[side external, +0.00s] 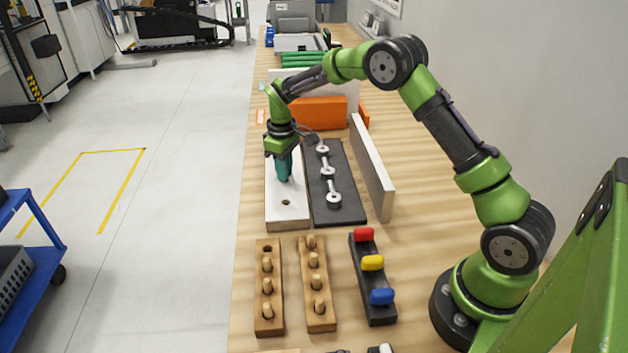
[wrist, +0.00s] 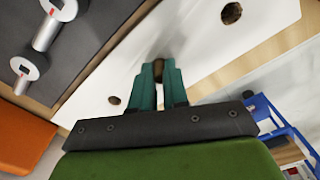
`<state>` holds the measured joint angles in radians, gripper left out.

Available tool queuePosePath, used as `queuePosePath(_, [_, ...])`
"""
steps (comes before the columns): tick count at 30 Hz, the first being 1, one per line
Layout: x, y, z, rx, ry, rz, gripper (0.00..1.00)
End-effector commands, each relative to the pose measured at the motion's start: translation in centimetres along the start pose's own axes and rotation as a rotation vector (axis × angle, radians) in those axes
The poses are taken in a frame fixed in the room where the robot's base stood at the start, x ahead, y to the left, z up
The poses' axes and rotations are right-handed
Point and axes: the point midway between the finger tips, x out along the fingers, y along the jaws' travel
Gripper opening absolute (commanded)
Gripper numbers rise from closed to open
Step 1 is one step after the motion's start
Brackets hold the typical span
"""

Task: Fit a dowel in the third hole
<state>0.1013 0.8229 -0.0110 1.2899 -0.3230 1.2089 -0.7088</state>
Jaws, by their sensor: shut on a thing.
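A white board (side external: 287,215) lies on the bench. One dark open hole (side external: 286,202) shows at its near end. My gripper (side external: 283,178) points down over the middle of the board. Open holes show in the white board to either side of the fingers, one at the upper right (wrist: 231,13) and one at the left (wrist: 114,100). The fingers hide the dowel's lower end, so I cannot tell whether it is in a hole.
Two wooden racks stand nearer; the left rack (side external: 268,327) has an empty far hole, the right rack (side external: 320,325) holds several dowels. A dark plate (side external: 345,212) with metal parts lies right of the board, beside an upright panel (side external: 372,165). A black strip (side external: 381,318) carries coloured blocks.

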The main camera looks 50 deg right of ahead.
Motion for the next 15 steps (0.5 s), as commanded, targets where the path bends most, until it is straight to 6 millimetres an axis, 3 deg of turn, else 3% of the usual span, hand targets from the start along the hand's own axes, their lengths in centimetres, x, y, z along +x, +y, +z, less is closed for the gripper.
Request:
queuePosePath(5, [0.02,0.0,0.01,0.0,0.0,0.0,0.0])
queuePosePath(6, [0.02,0.0,0.01,0.0,0.0,0.0,0.16])
queuePosePath(11, [0.02,0.0,0.0,0.0,0.0,0.0,0.4])
queuePosePath(15, [0.01,0.0,0.0,0.0,0.0,0.0,0.44])
